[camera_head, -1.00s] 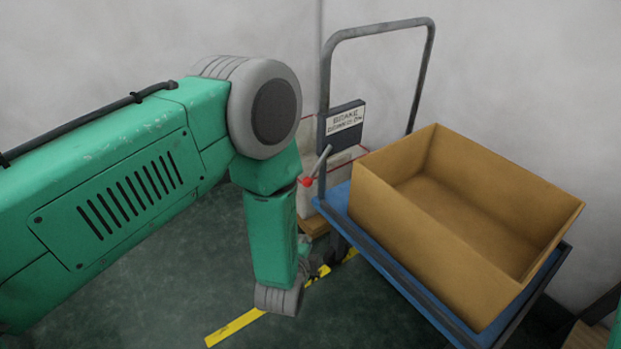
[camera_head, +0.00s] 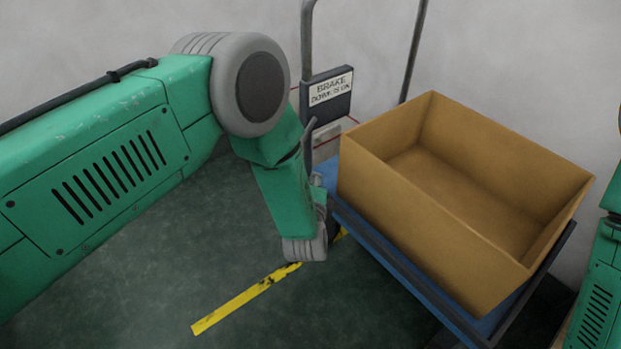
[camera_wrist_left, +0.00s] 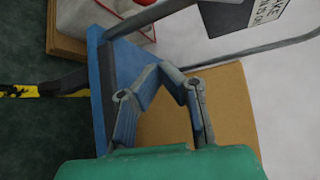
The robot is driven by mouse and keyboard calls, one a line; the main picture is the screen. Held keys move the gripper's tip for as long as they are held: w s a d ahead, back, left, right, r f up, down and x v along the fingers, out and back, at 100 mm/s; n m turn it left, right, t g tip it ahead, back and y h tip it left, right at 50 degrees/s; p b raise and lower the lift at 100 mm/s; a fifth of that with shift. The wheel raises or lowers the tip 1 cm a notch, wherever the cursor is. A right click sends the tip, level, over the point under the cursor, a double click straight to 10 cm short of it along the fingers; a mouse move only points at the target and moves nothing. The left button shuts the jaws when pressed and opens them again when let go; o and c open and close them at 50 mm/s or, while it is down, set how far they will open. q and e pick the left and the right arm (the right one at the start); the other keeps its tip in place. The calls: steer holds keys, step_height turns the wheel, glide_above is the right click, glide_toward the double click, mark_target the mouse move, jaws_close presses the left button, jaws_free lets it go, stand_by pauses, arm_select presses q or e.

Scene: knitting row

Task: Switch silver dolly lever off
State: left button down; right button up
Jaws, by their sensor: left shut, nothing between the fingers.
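The dolly (camera_head: 365,240) has a blue deck and a grey upright handle. Its silver lever (camera_head: 308,138) stands beside the brake sign, with its lower part hidden by my left arm. In the left wrist view, a red knob (camera_wrist_left: 143,2) is cut by the top edge. My right gripper is out of view.
A brown open box (camera_head: 450,195) fills most of the deck. A sign (camera_head: 330,88) reading "BRAKE DOWN IS ON" hangs on the handle. A pale box (camera_wrist_left: 100,18) stands behind the dolly. Yellow tape (camera_head: 240,300) marks the floor, which is clear to the left.

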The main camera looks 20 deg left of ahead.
arm_select(q)
steer(key=b+x, duration=0.3)
steer(key=x, duration=0.5)
steer(key=shift+a+f, duration=0.2)
steer(key=a, duration=0.1)
steer(key=s+a+r, duration=0.1)
steer(key=a+b, duration=0.1)
steer(key=shift+s+a+r, duration=0.15)
steer(key=shift+s+r, duration=0.1)
steer(key=shift+s, duration=0.15)
